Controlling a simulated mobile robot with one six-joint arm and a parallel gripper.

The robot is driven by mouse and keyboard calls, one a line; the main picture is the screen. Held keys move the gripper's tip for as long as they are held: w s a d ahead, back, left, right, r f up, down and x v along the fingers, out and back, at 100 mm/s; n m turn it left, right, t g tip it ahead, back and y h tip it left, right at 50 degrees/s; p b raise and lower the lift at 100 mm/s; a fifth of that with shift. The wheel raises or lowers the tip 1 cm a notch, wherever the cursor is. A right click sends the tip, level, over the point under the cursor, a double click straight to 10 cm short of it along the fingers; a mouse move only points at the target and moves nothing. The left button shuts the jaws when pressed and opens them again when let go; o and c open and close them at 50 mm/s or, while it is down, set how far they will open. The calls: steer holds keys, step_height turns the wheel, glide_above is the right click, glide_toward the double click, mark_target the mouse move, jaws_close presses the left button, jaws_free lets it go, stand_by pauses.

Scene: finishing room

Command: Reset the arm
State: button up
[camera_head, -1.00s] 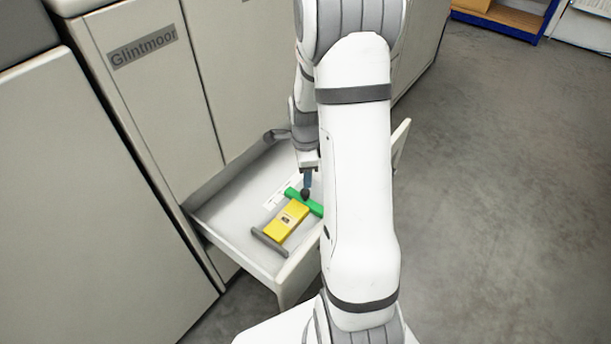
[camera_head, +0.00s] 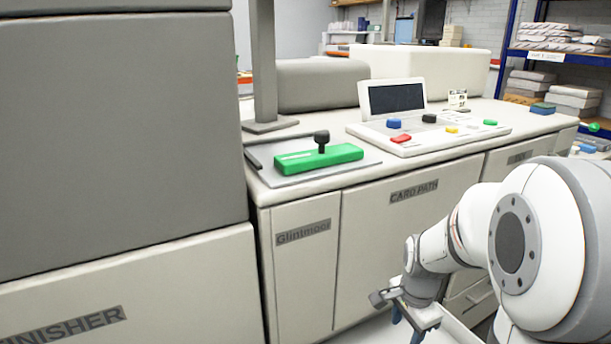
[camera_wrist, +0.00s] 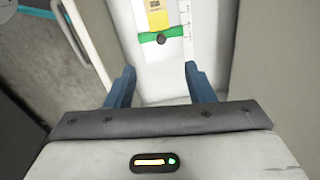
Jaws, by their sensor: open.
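My gripper (camera_head: 408,328) shows low in the head view, cut off by the bottom edge. In the wrist view, its two blue fingers (camera_wrist: 159,72) are apart with nothing between their tips. Beyond them lies a green piece with a dark knob (camera_wrist: 176,32), inside the open drawer (camera_wrist: 152,76). The gripper is clear of this green piece. My white arm fills the lower right of the head view.
A yellow box (camera_wrist: 158,14) lies against the green piece. Another green piece with a black knob (camera_head: 318,158) sits on a grey plate on the machine's top. A control panel (camera_head: 430,136) and small screen (camera_head: 392,97) stand right of it. Cabinet fronts (camera_head: 385,235) stand close by.

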steer(key=s+a+r+n+p, duration=0.2)
steer(key=s+r+n+p, duration=0.2)
steer(key=r, duration=0.5)
steer(key=s+a+r+n+t+p, duration=0.1)
steer(key=s+r+n+p, duration=0.3)
steer(key=r, duration=0.4)
steer(key=s+a+r+n+p, duration=0.3)
steer(key=s+r+n+p, duration=0.1)
steer(key=r, duration=0.5)
steer(key=n+p, duration=0.1)
steer(key=p, duration=0.1)
steer(key=shift+s+a+r+n+t+p, duration=0.3)
steer(key=shift+s+a+p, duration=0.05)
steer(key=shift+p, duration=0.05)
steer(key=shift+c, duration=0.2)
